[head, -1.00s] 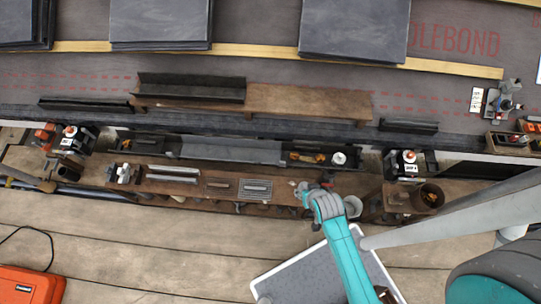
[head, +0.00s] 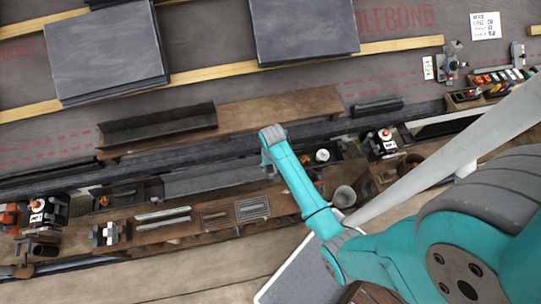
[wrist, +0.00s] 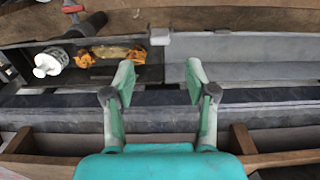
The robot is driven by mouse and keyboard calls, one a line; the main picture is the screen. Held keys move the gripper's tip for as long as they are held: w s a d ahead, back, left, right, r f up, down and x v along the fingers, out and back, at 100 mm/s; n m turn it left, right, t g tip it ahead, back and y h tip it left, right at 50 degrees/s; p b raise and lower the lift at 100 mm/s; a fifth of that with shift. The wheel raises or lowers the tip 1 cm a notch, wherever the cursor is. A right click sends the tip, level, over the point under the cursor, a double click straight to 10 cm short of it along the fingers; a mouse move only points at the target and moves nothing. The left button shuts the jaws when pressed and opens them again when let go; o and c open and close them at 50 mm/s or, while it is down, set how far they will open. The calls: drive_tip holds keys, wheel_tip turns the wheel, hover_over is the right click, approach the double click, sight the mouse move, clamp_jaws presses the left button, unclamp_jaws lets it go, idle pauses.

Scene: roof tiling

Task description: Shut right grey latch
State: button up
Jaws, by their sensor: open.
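My gripper (wrist: 160,75) is open and empty in the wrist view, its two fingers apart above the dark strip beside the long tray. A small light-grey piece (wrist: 160,36) sits at the joint between the black compartment and the grey channel (wrist: 250,58), beyond the gap between the fingertips. It may be the right grey latch, but I cannot tell its position for certain. In the head view my arm's end (head: 272,136) is over the right part of the grey channel (head: 215,179) and hides the fingers and that joint.
The black compartment (wrist: 140,74) holds a white capped item (wrist: 50,61) and orange-brown pieces (wrist: 104,54). A red-and-black tool (wrist: 84,22) lies beside it. In the head view, a brown plank (head: 280,107) lies behind my arm and a grey cup (head: 344,196) stands to its right.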

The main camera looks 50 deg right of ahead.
sight(272, 176)
wheel_tip(272, 176, down, 8)
drive_tip(key=shift+r, duration=0.1)
idle(0.4)
clamp_jaws()
